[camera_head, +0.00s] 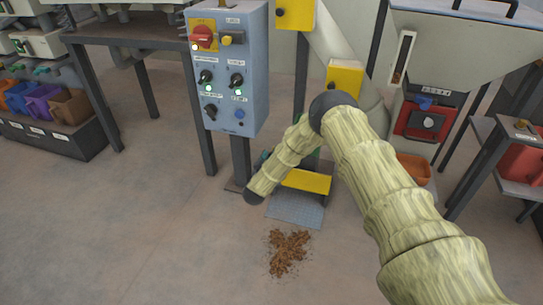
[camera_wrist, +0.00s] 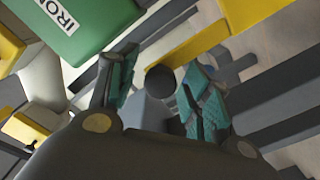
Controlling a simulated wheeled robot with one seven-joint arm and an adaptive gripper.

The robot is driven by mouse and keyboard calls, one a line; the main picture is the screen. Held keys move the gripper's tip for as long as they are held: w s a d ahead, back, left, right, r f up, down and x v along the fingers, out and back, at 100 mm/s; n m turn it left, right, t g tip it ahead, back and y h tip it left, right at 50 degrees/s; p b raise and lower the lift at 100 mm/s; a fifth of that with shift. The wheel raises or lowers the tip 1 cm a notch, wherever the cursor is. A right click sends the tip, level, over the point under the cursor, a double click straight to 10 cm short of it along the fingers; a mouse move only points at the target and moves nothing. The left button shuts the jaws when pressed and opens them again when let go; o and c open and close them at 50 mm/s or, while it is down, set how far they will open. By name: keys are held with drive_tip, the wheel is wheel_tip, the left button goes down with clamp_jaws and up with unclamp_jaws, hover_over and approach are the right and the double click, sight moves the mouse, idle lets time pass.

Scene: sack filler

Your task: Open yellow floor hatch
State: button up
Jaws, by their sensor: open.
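A yellow panel (camera_head: 307,181) stands low near the floor, just behind a grey floor plate (camera_head: 296,208); I take it for the hatch, partly hidden by my arm. In the wrist view a yellow bar (camera_wrist: 205,38) crosses beyond my fingers; I cannot tell whether it belongs to the hatch. My gripper (camera_wrist: 162,65) is open, with teal fingers spread. A dark round knob (camera_wrist: 160,82) shows between the fingers, and I see no clear contact. In the head view my gripper is mostly hidden behind my forearm.
A blue-grey control box (camera_head: 230,75) on a post stands left of my arm. Brown spilled material (camera_head: 288,250) lies on the floor in front of the plate. A green labelled box (camera_wrist: 85,30) is close at the wrist view's upper left. Open floor lies front left.

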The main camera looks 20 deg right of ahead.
drive_tip(key=v, duration=1.2)
drive_tip(key=s+a+f+n+g+y, duration=0.1)
drive_tip(key=s+f+g+y, duration=0.25)
drive_tip(key=s+f, duration=0.6)
drive_tip(key=s+a+f+g+y, duration=0.25)
drive_tip(key=s+f+y, duration=0.2)
drive_tip(key=s, duration=0.95)
drive_tip(key=s+d+r+m+g+y, duration=0.1)
drive_tip(key=s+d+g, duration=0.15)
drive_tip(key=s, duration=0.75)
drive_tip(key=s+d+r+g+p, duration=0.15)
drive_tip(key=s+g, duration=0.25)
drive_tip(key=s, duration=0.6)
drive_tip(key=s+d+r+m+g+y+b, duration=0.1)
drive_tip(key=s+d+g, duration=0.15)
drive_tip(key=s, duration=0.75)
wheel_tip(320, 180, up, 35)
drive_tip(key=p, duration=3.5)
drive_tip(key=shift+a+r+p, duration=0.2)
drive_tip(key=shift+a+p, duration=0.1)
drive_tip(key=shift+a, duration=0.1)
